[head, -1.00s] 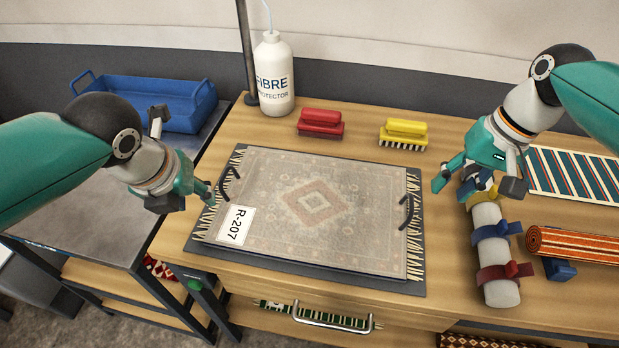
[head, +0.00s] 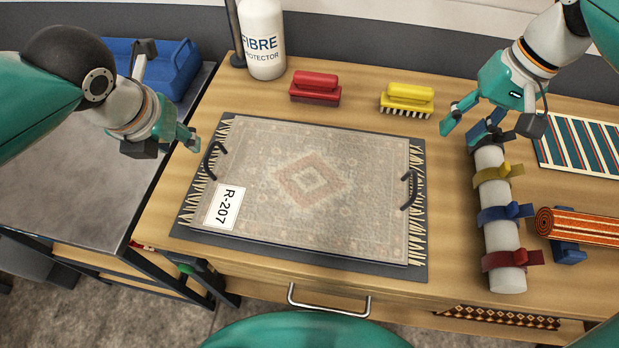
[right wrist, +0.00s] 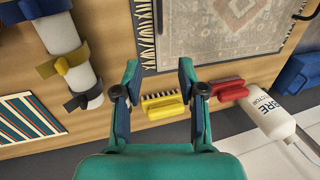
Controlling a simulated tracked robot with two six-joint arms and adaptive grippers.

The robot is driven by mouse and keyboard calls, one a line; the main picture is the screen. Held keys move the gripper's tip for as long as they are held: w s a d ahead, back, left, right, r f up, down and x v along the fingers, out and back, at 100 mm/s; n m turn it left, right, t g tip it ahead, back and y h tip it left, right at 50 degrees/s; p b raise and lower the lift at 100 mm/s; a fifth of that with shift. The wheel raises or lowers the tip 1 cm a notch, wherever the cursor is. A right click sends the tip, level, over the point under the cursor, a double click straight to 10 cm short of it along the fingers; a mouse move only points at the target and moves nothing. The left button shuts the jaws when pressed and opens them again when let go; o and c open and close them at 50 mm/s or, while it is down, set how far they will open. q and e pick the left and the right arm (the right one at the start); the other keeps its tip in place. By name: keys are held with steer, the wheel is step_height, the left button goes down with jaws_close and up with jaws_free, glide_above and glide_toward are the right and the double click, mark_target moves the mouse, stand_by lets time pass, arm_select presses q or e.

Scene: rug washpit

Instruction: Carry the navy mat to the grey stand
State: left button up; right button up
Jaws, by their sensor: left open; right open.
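The dark navy-grey mat (head: 300,253) lies flat on the wooden worktop, with a black loop handle at each short end. A faded patterned rug (head: 270,205) with fringes and an R-207 label lies on it. My left gripper (head: 175,143) is open and empty, up and left of the left handle (head: 213,160). My right gripper (head: 490,122) is open and empty, up and right of the right handle (head: 408,190). A grey-topped stand (head: 60,180) is at left.
A blue bin (head: 170,70) sits on the grey stand. A white bottle (head: 263,45), red brush (head: 315,88) and yellow brush (head: 407,98) stand behind the mat. A strapped white roll (head: 497,235) and orange rolled rug (head: 580,227) lie right. The stand's front is clear.

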mark_target(205, 163)
arm_select(q)
steer(key=x, duration=1.5)
steer(key=shift+s+f, duration=0.1)
steer(key=shift+f, duration=0.15)
arm_select(e)
steer(key=x, duration=1.5)
steer(key=shift+s+f, duration=0.1)
steer(key=shift+f, duration=0.15)
arm_select(q)
jaws_close()
arm_select(e)
jaws_close()
steer(key=shift+r, duration=0.1)
